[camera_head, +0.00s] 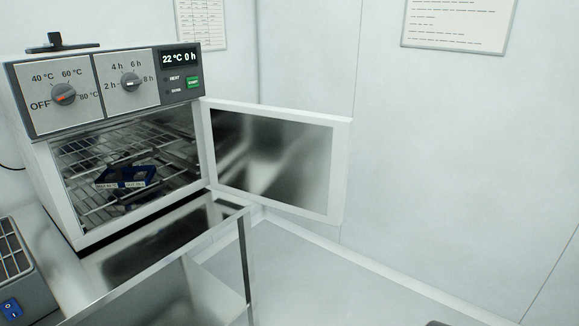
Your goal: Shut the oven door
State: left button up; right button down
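The oven (40,190) stands at the left on a shiny metal surface. Its door (341,165), a white frame around a dark reflective pane, is wide open. It is hinged at the oven's right side and extends to the right. Wire racks show inside the oven, and a dark blue object (125,177) with a pale label lies on one. Neither of my grippers can be made out in this view.
The control panel has two dials, a display reading 22 °C 0 h, and a green button (193,83). A grey device (25,285) with a blue switch is at the lower left. White walls stand behind and to the right. A small dark shape at the bottom edge is unclear.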

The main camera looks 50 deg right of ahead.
aim_at(296, 162)
jog(key=k+u, duration=0.2)
jog(key=u, duration=0.25)
jog(key=k+j+u, duration=0.1)
jog(key=k+u, duration=0.15)
jog(key=u, duration=0.2)
jog(key=l+u, duration=0.15)
jog(key=l, duration=1.05)
jog(key=k+l+u, duration=0.1)
jog(key=l, duration=2)
jog(key=k+l, duration=0.1)
jog(key=l, duration=0.8)
jog(key=k+l, duration=0.1)
jog(key=l, duration=0.8)
